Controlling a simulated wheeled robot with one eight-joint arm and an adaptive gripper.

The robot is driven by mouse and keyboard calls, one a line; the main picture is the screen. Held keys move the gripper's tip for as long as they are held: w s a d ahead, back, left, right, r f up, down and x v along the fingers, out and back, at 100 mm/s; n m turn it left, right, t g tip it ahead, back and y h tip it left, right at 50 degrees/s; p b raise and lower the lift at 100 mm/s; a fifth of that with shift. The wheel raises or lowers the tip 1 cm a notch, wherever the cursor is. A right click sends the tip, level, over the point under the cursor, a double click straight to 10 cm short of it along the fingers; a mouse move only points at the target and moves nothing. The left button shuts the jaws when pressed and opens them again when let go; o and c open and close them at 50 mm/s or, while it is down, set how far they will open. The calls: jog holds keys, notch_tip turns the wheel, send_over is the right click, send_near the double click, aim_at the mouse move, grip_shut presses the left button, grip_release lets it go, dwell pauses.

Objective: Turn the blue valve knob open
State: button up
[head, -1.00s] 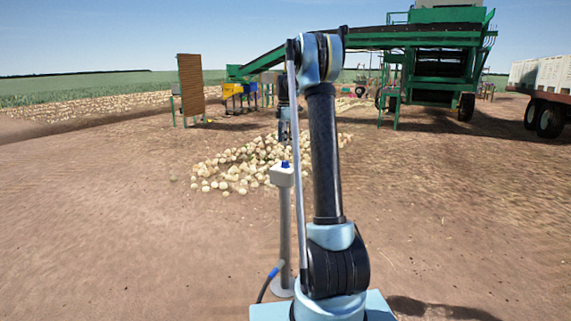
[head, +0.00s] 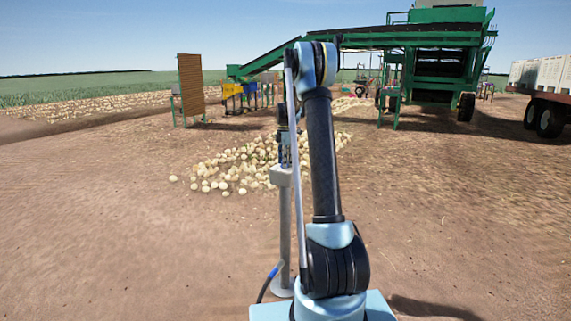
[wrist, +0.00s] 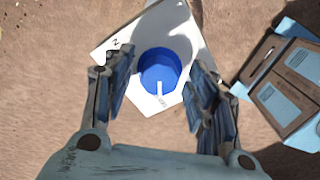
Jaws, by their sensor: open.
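The blue valve knob (wrist: 160,71) is round, with a white mark near its lower edge in the wrist view. It sits on a white plate (wrist: 112,40) with dark lettering. The plate tops a grey post (head: 285,235) in the head view, where the knob is hidden by my gripper. My gripper (head: 285,158) points down at the post top. In the wrist view my gripper (wrist: 160,95) is open, with one finger on each side of the knob. The right finger is close to the knob; I cannot tell whether it touches.
A pile of onions (head: 235,170) lies on the dirt behind the post. A green elevator machine (head: 435,55) and a trailer (head: 545,95) stand farther back. A hose (head: 265,287) meets the post's foot. Open dirt lies to the left.

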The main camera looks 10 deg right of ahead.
jog(key=c, duration=1)
jog(key=shift+d, duration=0.2)
jog(key=shift+c, duration=0.2)
jog(key=shift+a, duration=0.15)
